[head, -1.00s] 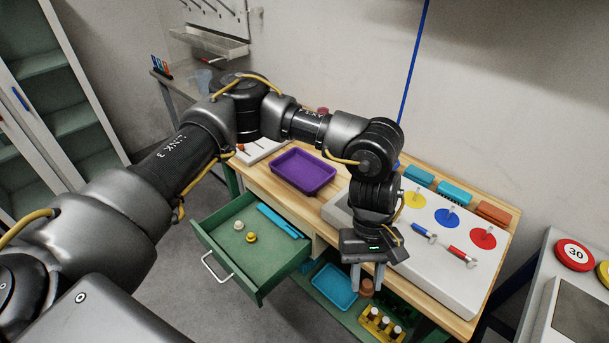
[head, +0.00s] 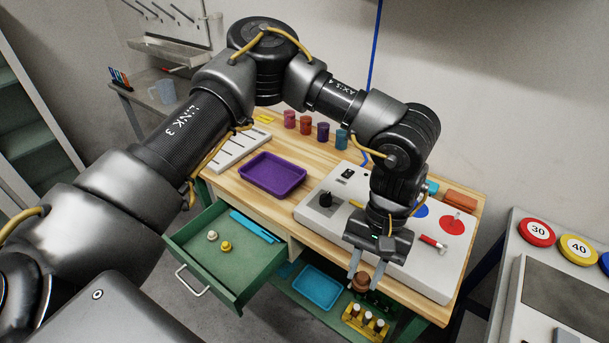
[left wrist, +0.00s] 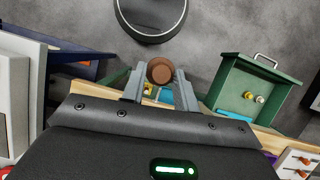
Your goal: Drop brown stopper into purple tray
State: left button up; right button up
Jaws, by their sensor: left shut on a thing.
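The brown stopper (head: 360,284) is between the fingertips of my left gripper (head: 367,274), which is shut on it. In the left wrist view the stopper (left wrist: 160,70) shows as a round brown end between the two fingers. The gripper hangs in front of the workbench, near its front edge. The purple tray (head: 272,187) lies on the wooden bench top, up and left of the gripper in the head view. It looks empty and is clear of the gripper. My right gripper does not show.
A white panel (head: 322,212) with knobs and coloured discs sits on the bench near the gripper. An open green drawer (head: 215,275) juts out at left with small stoppers inside. A blue tray (head: 316,288) and a yellow rack (head: 366,321) are on a shelf below. Coloured cups stand behind the tray.

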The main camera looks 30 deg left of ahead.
aim_at(268, 176)
jog(key=z, duration=3)
jog(key=k, duration=2.75)
jog(key=u, duration=0.95)
